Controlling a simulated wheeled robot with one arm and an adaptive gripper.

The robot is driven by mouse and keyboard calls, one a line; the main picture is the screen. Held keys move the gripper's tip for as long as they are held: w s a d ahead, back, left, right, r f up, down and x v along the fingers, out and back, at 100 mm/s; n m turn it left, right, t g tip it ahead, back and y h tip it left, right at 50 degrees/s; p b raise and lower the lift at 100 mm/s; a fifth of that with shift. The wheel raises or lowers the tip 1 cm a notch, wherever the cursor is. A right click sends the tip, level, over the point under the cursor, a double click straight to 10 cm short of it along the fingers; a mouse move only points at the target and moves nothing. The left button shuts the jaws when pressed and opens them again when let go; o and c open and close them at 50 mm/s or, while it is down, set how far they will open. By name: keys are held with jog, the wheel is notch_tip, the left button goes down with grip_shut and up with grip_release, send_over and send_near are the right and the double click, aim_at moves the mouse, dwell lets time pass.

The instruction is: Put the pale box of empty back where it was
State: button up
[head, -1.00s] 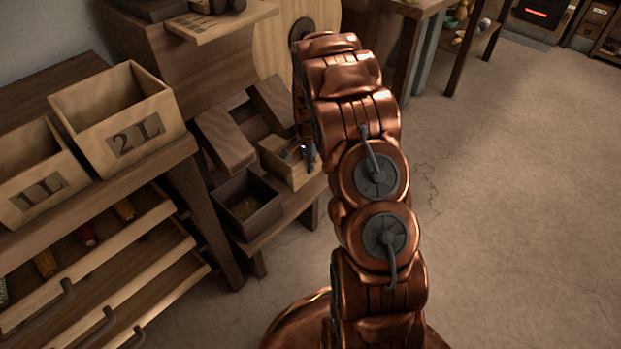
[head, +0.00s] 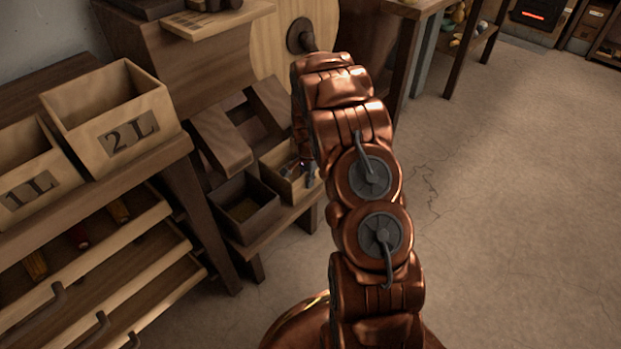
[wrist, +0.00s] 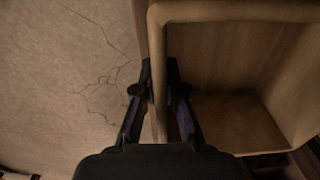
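The pale box (head: 296,189) is at the low dark wooden stand (head: 283,226), just right of a dark open box (head: 246,228). In the wrist view the pale box (wrist: 230,62) is open and the part of its inside that shows is empty. My gripper (wrist: 158,75) straddles the box's left wall there, one finger outside and one inside, closed on it. In the head view my gripper (head: 311,173) is at the box's right end, partly hidden by my arm. I cannot tell whether the box's underside touches the stand.
Boxes marked 1L (head: 36,190) and 2L (head: 120,125) stand on the shelf unit at left, above sloped trays. Dark slanted wooden pieces (head: 222,140) are behind the stand. A round pale wooden disc (head: 272,42) stands farther back. The floor (head: 510,200) at right is clear.

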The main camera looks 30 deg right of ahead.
jog(key=o, duration=0.4)
jog(key=shift+r, duration=0.1)
notch_tip(320, 180, up, 12)
jog(key=p, duration=0.3)
jog(key=shift+s+p, duration=0.15)
jog(key=shift+p, duration=0.25)
jog(key=s+a+r+n+g, duration=0.2)
jog(key=s+a+r+n, duration=0.6)
jog(key=s+a+r, duration=0.85)
jog(key=s+a+n, duration=0.2)
jog(key=s, duration=0.5)
jog(key=s+a+r+n+g, duration=0.1)
jog(key=s+a+n, duration=0.1)
jog(key=s, duration=0.6)
jog(key=s+a+r+n+g, duration=0.1)
jog(key=s+a+n, duration=0.1)
jog(key=s, duration=0.5)
jog(key=shift+s+a+r+n, duration=0.2)
jog(key=shift+a+n, duration=0.1)
jog(key=shift+n, duration=0.5)
